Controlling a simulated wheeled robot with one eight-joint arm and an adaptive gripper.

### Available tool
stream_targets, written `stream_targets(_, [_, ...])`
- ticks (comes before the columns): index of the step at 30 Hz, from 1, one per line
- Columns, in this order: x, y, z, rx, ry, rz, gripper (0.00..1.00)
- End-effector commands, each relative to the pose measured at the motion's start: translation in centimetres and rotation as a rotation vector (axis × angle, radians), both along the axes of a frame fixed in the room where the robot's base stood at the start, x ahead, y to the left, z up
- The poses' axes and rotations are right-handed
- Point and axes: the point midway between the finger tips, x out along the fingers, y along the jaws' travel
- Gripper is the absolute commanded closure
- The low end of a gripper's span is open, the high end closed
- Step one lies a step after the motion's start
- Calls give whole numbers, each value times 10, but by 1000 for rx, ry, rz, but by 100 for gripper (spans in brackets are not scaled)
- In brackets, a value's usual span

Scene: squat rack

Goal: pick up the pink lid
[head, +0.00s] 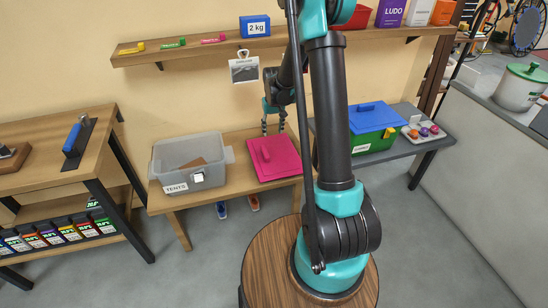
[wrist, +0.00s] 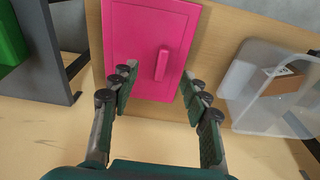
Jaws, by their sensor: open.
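The pink lid (head: 283,165) lies flat on the wooden bench, right of the grey bin in the head view. It has a raised pink bar handle, and in the wrist view the lid (wrist: 140,45) fills the upper middle, with the handle right of its centre. My gripper (head: 274,125) is above the bench near the lid's far edge in the head view. In the wrist view my gripper (wrist: 160,85) is open and empty, its fingers apart on either side of the lid's near part. It does not visibly touch the handle. My arm hides part of the lid's right side surroundings.
A clear grey bin (head: 190,180) labelled TENTS stands left of the lid. A green box with a blue lid (head: 375,118) stands on a grey bench to the right. A wall shelf (head: 180,57) runs above. A card (head: 244,70) hangs on the wall.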

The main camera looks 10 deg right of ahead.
Motion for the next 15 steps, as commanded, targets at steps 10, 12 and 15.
stream_targets(10, [71, 21, -93, -8, 80, 29, 53])
stream_targets(12, [77, 24, -107, -10, 92, 32, 53])
stream_targets(15, [83, 27, -121, -11, 100, 36, 53])
